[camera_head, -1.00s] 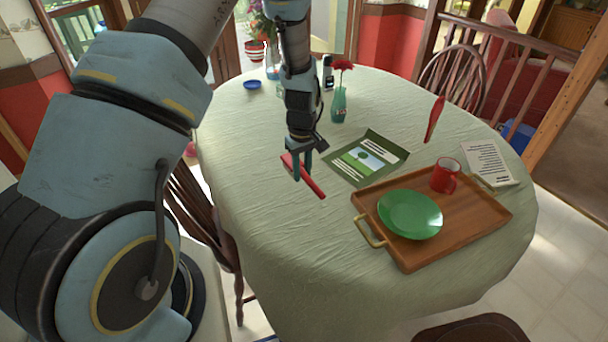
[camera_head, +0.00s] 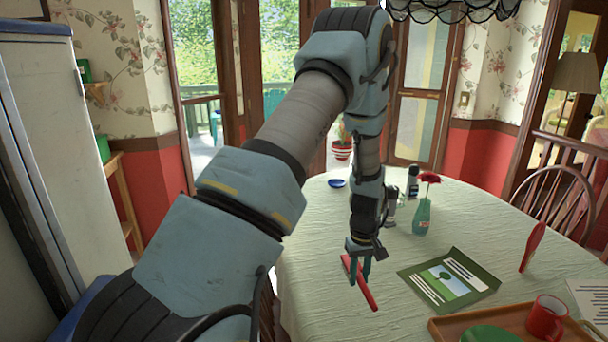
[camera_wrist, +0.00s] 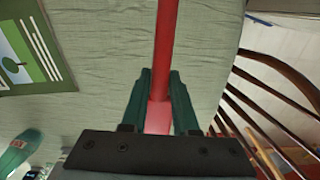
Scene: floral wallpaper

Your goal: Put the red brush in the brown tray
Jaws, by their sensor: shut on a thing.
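My gripper (camera_head: 359,268) is shut on the red brush (camera_head: 365,290), a long, thin red thing held over the table, left of the green card. In the wrist view the brush (camera_wrist: 164,50) runs between the fingertips (camera_wrist: 160,98) and stretches away from them. Whether it touches the cloth is hard to tell. The brown tray (camera_head: 444,327) lies at the lower right of the head view, to the right of the gripper and nearer the camera, partly cut off by the frame. A green plate (camera_head: 490,334) and a red mug (camera_head: 546,318) are on it.
A green card (camera_head: 448,280) lies between gripper and tray. A green vase with a red flower (camera_head: 422,215) and a blue dish (camera_head: 337,183) stand farther back. A red paddle-shaped thing (camera_head: 532,246) is at right.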

